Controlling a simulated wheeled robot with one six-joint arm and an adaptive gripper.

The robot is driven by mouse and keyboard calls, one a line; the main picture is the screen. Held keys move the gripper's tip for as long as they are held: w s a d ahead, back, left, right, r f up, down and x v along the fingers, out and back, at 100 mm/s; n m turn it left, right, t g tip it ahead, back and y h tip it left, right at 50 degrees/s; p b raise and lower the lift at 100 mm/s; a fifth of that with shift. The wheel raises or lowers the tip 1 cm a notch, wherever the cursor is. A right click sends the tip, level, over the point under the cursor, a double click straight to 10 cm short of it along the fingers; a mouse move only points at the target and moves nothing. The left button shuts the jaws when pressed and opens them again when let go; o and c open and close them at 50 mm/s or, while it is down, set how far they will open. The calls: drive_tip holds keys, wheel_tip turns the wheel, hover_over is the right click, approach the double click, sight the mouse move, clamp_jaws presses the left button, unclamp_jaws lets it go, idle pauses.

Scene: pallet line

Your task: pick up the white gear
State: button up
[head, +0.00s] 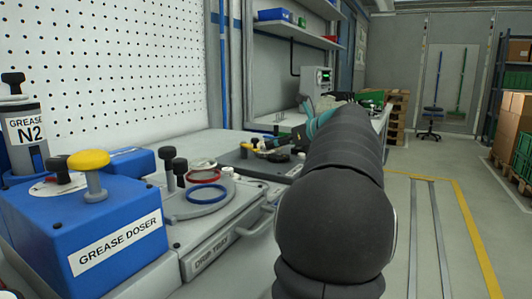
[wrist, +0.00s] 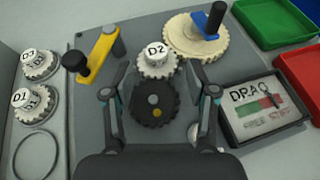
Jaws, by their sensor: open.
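In the wrist view a small white gear marked D2 (wrist: 157,64) sits on a grey plate (wrist: 88,148), upper middle. A dark gear (wrist: 165,104) with an orange dot lies just below it. A large cream gear (wrist: 180,42) with a blue handle is at its upper right. Two more white gears, marked D3 (wrist: 38,64) and D1 (wrist: 30,100), sit at the left. My gripper (wrist: 156,72) is open and empty, its fingers on either side of the D2 gear and dark gear. Contact cannot be told. In the head view my arm hides most of the work area.
A yellow lever with a black knob (wrist: 95,48) stands left of D2. A framed screen (wrist: 262,105) lies right, with green (wrist: 272,20) and red (wrist: 305,75) trays beyond.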

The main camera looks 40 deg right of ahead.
sight(265, 150)
drive_tip(key=x, duration=0.4)
drive_tip(key=shift+w+a, duration=0.2)
drive_tip(key=shift+w, duration=0.05)
clamp_jaws()
drive_tip(key=shift+r, duration=0.1)
